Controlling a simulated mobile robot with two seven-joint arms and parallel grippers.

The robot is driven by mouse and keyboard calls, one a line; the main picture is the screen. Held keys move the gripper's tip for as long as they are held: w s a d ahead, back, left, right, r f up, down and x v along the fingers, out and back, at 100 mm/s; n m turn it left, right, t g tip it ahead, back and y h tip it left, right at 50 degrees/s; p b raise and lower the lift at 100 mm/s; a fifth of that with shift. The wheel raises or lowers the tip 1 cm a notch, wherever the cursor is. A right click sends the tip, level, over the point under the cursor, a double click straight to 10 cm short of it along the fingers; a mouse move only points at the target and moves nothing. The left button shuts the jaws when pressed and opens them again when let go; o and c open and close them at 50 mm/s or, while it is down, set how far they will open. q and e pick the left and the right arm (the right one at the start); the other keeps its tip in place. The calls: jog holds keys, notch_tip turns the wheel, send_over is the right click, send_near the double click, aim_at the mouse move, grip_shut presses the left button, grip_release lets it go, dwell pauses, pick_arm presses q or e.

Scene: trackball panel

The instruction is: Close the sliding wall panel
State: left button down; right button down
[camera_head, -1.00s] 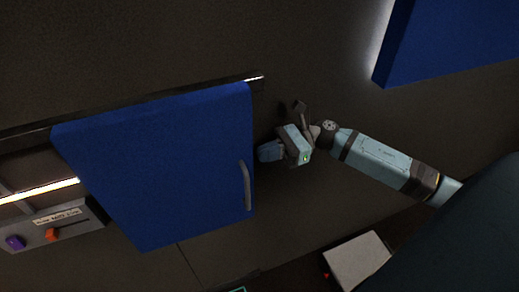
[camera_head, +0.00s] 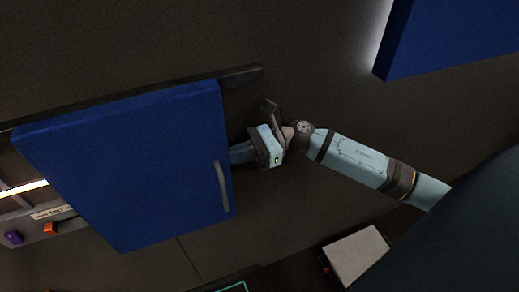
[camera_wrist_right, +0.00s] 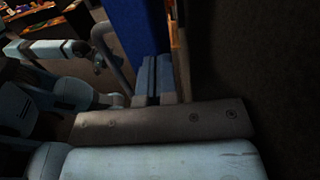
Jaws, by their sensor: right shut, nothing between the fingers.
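The blue sliding panel (camera_head: 125,165) hangs on a dark rail (camera_head: 240,77) on the wall, with a grey bar handle (camera_head: 222,186) near its right edge. My right gripper (camera_head: 236,153) is at the panel's right edge, above and right of the handle. In the right wrist view its fingers (camera_wrist_right: 154,80) are together and empty, against or very near the blue panel edge (camera_wrist_right: 138,28); contact is hard to confirm. The handle (camera_wrist_right: 108,50) stands to the left of the fingers there. My left gripper is not in view.
Left of the panel is a lit recess with a control box (camera_head: 60,224) bearing an orange knob (camera_head: 50,228) and a purple knob (camera_head: 13,238), partly covered by the panel. Another blue panel (camera_head: 450,35) is at upper right. A pale box (camera_head: 357,255) is at the bottom.

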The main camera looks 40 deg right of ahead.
send_near(102, 194)
jog(key=w+a+f, duration=0.1)
jog(key=w+a, duration=0.1)
jog(key=a, duration=0.1)
jog(key=w+a+f, duration=0.1)
jog(key=a, duration=0.3)
jog(key=w+a+f, duration=0.1)
jog(key=w+a, duration=0.1)
jog(key=a, duration=0.1)
jog(key=shift+w+a+f, duration=0.25)
jog(key=shift+w+a, duration=0.05)
jog(key=shift+w, duration=0.05)
jog(key=shift+r, duration=0.1)
